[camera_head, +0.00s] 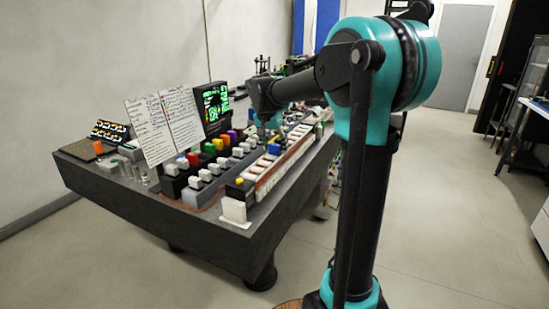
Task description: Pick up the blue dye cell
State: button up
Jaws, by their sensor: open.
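A small blue block (274,149), which looks like the blue dye cell, sits on the long pale rack strip (262,166) near the right side of the bench. My arm reaches over the bench from the right. My gripper (268,131) points down just behind and above the blue block in the picture. It is open and small in view, and its fingertips are hard to make out. I see nothing held in it. I cannot tell how large the gap to the block is.
The dark bench (120,197) is crowded. Red (193,158), green (209,148) and purple (232,136) blocks stand in a row to the left. A yellow-topped block (239,181) is nearer. White cards (164,125) and a lit screen (213,103) stand behind. Floor (440,220) at right is clear.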

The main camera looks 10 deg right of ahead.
jog(key=shift+c, duration=0.3)
jog(key=c, duration=1.2)
jog(key=shift+r, duration=0.1)
